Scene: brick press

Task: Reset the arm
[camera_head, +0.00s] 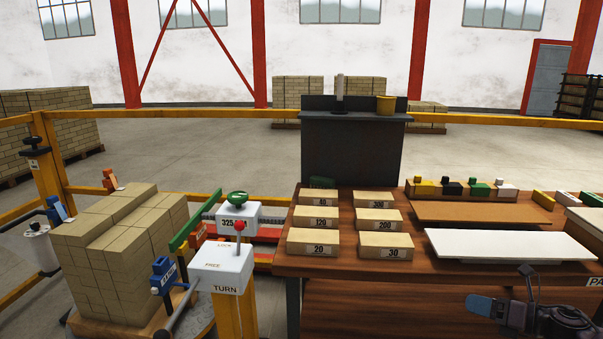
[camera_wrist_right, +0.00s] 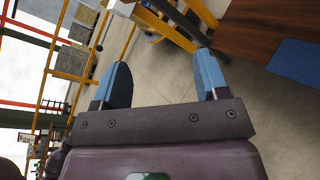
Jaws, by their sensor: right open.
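My right gripper (camera_head: 495,306) is at the lower right of the head view, in front of the wooden table (camera_head: 430,268). In the right wrist view, its two blue fingers (camera_wrist_right: 165,82) stand apart with nothing between them. Grey floor shows beyond the fingertips. The right gripper appears apart from the table and its contents. My left gripper is in neither view.
Numbered blocks (camera_head: 313,241) stand on the table, beside a white board (camera_head: 510,246) and a brown board (camera_head: 475,212). To the left are a white TURN box (camera_head: 222,267) and stacked bricks (camera_head: 115,245). A yellow rail (camera_head: 200,115) runs behind.

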